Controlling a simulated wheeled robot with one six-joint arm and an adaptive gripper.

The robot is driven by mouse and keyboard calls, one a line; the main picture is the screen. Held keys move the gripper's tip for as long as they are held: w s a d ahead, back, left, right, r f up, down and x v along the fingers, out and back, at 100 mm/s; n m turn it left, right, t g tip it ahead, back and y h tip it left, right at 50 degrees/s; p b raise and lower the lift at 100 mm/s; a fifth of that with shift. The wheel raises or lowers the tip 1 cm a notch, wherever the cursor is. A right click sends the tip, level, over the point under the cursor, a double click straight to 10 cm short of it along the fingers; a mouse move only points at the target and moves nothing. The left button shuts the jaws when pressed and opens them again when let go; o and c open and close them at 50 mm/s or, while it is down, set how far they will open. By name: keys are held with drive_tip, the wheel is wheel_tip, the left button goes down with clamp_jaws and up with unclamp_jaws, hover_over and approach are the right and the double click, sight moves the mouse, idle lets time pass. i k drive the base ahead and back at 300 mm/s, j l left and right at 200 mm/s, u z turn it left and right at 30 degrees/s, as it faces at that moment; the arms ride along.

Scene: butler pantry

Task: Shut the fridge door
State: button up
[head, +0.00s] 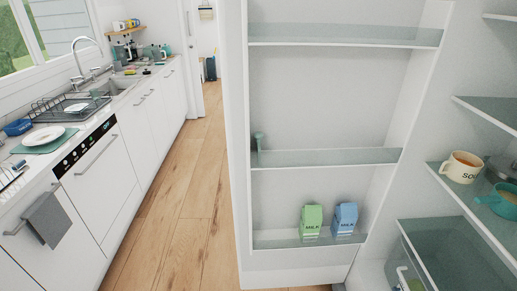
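The fridge door (330,105) stands open in the middle of the head view, with its inner side facing me. Its shelves hold a green milk carton (311,221), a blue milk carton (345,218) and a small teal item (259,148). The fridge interior (440,130) shows to the right of the door, with glass shelves and a drawer (455,250). The door's outer face and handle are hidden. My gripper is not in view.
A counter (120,85) with a sink, dish rack (75,103) and dishwasher (100,160) runs along the left. A grey towel (47,220) hangs at its front. Wooden floor (185,190) lies clear between counter and door. A mug (461,167) and teal pan (500,203) sit on a fridge shelf.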

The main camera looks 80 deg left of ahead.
sight(335, 92)
drive_tip(key=u, duration=2)
drive_tip(key=i+j+u, duration=0.25)
drive_tip(key=i+u, duration=0.6)
drive_tip(key=i, duration=0.3)
drive_tip(key=i+z, duration=0.1)
drive_tip(key=i, duration=0.8)
drive_tip(key=i+j+z, duration=0.15)
drive_tip(key=i, duration=0.75)
drive_tip(key=i+z, duration=0.2)
drive_tip(key=i, duration=0.4)
drive_tip(key=i+z, duration=0.2)
drive_tip(key=i, duration=0.4)
drive_tip(key=i+j+z, duration=0.2)
drive_tip(key=i, duration=0.4)
drive_tip(key=i+z, duration=0.25)
drive_tip(key=z, duration=0.2)
drive_tip(key=i+j+z, duration=0.1)
drive_tip(key=i+z, duration=0.15)
drive_tip(key=z, duration=0.25)
drive_tip(key=i+j+z, duration=0.15)
drive_tip(key=z, duration=2.85)
drive_tip(key=k+j, duration=0.2)
drive_tip(key=j, duration=0.15)
drive_tip(key=k+j+u, duration=0.1)
drive_tip(key=j, duration=0.25)
drive_tip(key=k, duration=0.1)
